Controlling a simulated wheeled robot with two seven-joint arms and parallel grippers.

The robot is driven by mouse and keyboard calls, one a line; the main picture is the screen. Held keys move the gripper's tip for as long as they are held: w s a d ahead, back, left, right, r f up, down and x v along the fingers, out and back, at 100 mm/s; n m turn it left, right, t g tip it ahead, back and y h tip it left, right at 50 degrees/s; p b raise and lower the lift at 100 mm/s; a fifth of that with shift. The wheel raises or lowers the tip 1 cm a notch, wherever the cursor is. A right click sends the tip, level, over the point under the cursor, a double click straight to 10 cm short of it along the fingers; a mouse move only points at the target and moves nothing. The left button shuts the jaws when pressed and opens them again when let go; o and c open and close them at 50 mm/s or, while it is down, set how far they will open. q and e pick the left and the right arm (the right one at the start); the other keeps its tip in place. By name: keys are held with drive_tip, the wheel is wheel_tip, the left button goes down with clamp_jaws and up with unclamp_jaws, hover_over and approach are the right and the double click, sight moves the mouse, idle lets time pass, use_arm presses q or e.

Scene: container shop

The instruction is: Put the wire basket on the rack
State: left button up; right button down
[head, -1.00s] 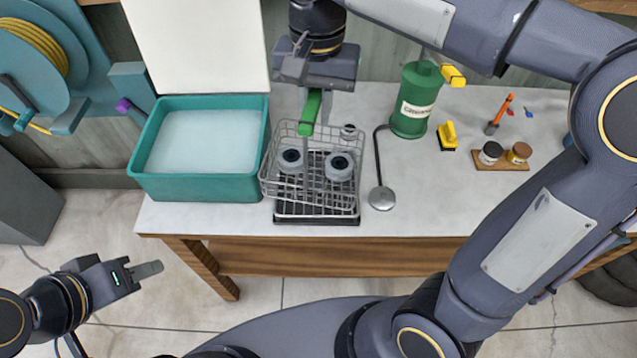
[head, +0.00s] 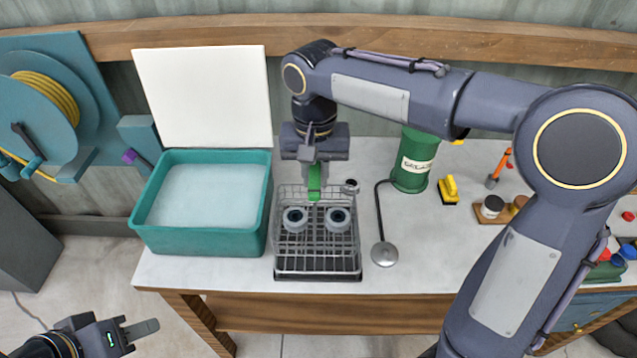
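The wire basket (head: 286,236) is a grey mesh basket with a green upright handle (head: 315,182). Two grey round parts (head: 338,219) with dark centres lie in it. It is over the dark rack (head: 318,274) on the bench and lines up with it. I cannot tell whether its bottom touches the rack. My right gripper (head: 313,172) points down from above and is shut on the green handle; its fingertips are partly hidden. My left gripper (head: 138,329) is at the lower left, in front of the bench and empty. Its finger gap does not show clearly.
A teal tub (head: 150,242) of pale liquid with a raised white lid (head: 205,95) stands left of the basket. A hooked rod with a round foot (head: 384,254) stands close on the right. A green canister (head: 412,163) and yellow brush (head: 448,190) are behind it.

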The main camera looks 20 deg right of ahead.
wheel_tip(320, 180, down, 6)
drive_tip(key=w+d, duration=0.1)
drive_tip(key=w, duration=0.1)
drive_tip(key=shift+r, duration=0.2)
drive_tip(key=shift+f, duration=0.15)
drive_tip(key=c, duration=1.3)
unclamp_jaws()
